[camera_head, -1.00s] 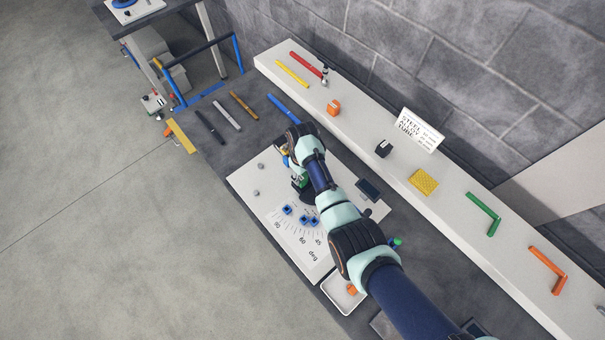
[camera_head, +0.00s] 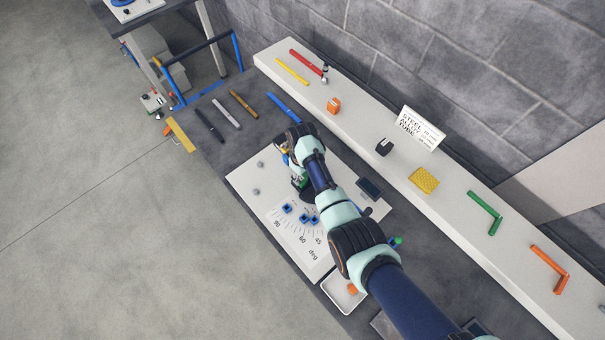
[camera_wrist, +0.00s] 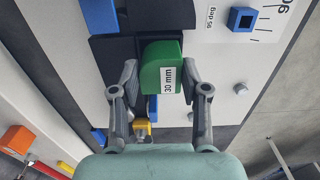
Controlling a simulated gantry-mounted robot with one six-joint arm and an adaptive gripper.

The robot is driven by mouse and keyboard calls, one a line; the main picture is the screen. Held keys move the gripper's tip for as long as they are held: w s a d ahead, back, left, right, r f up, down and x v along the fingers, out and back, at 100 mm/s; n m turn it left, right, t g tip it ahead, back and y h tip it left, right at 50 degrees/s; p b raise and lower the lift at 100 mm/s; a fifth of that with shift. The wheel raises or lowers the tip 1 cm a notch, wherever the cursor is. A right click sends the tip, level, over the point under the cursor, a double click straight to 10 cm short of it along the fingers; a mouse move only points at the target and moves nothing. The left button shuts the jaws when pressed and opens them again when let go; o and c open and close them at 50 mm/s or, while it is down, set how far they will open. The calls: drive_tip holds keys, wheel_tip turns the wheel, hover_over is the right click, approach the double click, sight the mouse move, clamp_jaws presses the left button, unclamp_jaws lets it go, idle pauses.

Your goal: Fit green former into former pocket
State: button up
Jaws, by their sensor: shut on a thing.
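The green former (camera_wrist: 160,70), with a white "30 mm" label, sits between the two fingers of my gripper (camera_wrist: 161,88) in the wrist view. My gripper is shut on it. A little of its green also shows in the head view (camera_head: 301,180), mostly hidden by my arm. In the wrist view, a black fixture (camera_wrist: 112,52) lies right at the former's far end. The former pocket itself cannot be made out, and I cannot tell whether the former is in it or above it.
A white board (camera_head: 246,180) with angle marks carries blue square pieces (camera_head: 288,208) and grey pegs. A white tray (camera_head: 335,301) with an orange piece is near the board's lower end. A raised white shelf (camera_head: 372,127) with loose parts runs along the wall.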

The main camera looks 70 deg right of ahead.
drive_tip(key=shift+f+b, duration=0.5)
drive_tip(key=shift+f, duration=0.2)
drive_tip(key=o, duration=1.4)
drive_tip(key=shift+r, duration=0.1)
wheel_tip(320, 180, up, 12)
